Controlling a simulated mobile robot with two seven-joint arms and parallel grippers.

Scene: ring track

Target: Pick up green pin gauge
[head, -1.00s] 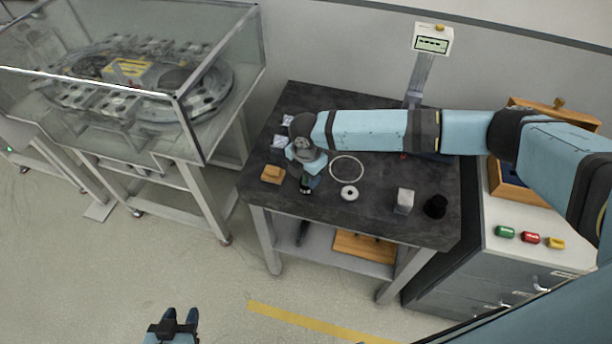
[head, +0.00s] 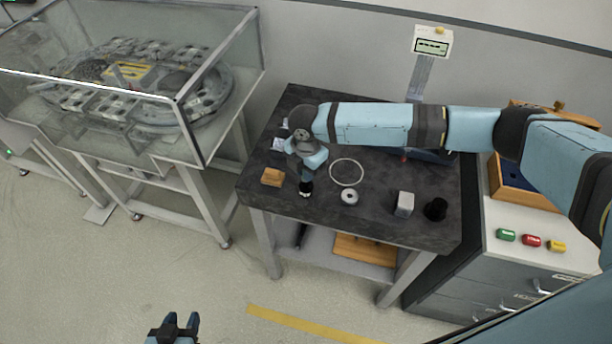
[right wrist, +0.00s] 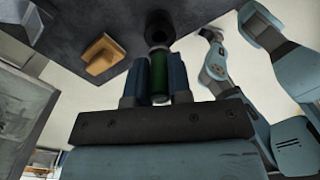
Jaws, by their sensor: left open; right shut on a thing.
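In the right wrist view a green cylinder (right wrist: 158,76), which looks like the green pin gauge, stands between the two blue fingers of my right gripper (right wrist: 158,68). The gripper is shut on it. A pale metal end shows past the green part, in front of a dark round piece (right wrist: 159,27); I cannot tell whether they touch. In the head view my right gripper (head: 307,181) is over the front left of the dark table (head: 375,215), and its arm hides part of the table. My left gripper (head: 180,322) is open and empty above the floor at the bottom.
A wooden block (head: 272,177) lies left of my right gripper. A thin ring (head: 346,172), a small white ring (head: 349,197), a grey block (head: 404,204) and a black cylinder (head: 436,209) are to its right. Green (head: 505,235), red and yellow pieces lie on the cabinet. A glass-walled case stands left.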

